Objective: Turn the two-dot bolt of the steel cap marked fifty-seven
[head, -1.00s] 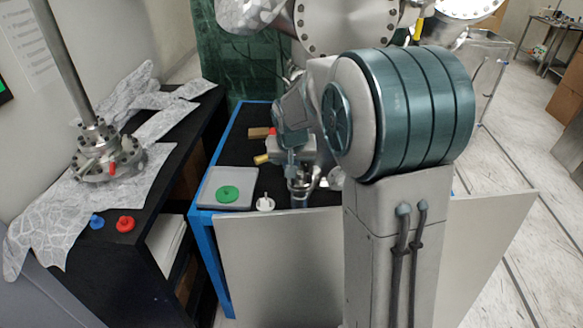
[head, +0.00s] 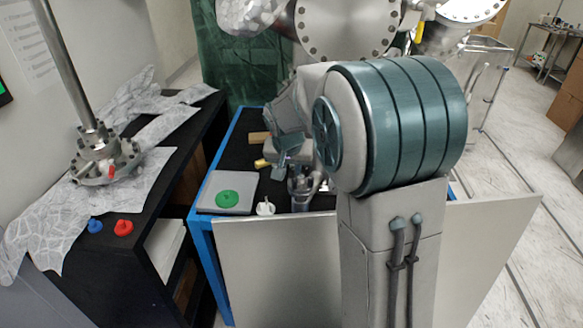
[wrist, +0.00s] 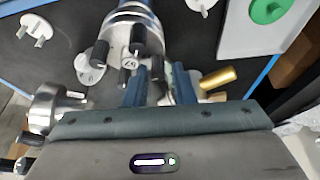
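A steel cap (wrist: 118,22) with several dark bolts stands at the top of the wrist view, just beyond my gripper. A second steel cap (wrist: 50,105) with protruding bolts is at the left. In the head view my gripper (head: 296,172) is partly hidden by my arm, above a steel piece (head: 302,190).
A grey tray (head: 208,203) with a green disc (head: 227,199) lies on the black-topped blue table. A white knob (head: 265,208) stands beside it. White pronged pieces (wrist: 35,30) and a brass cylinder (wrist: 218,77) lie near the caps. A pale panel (head: 280,270) stands along the table's front.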

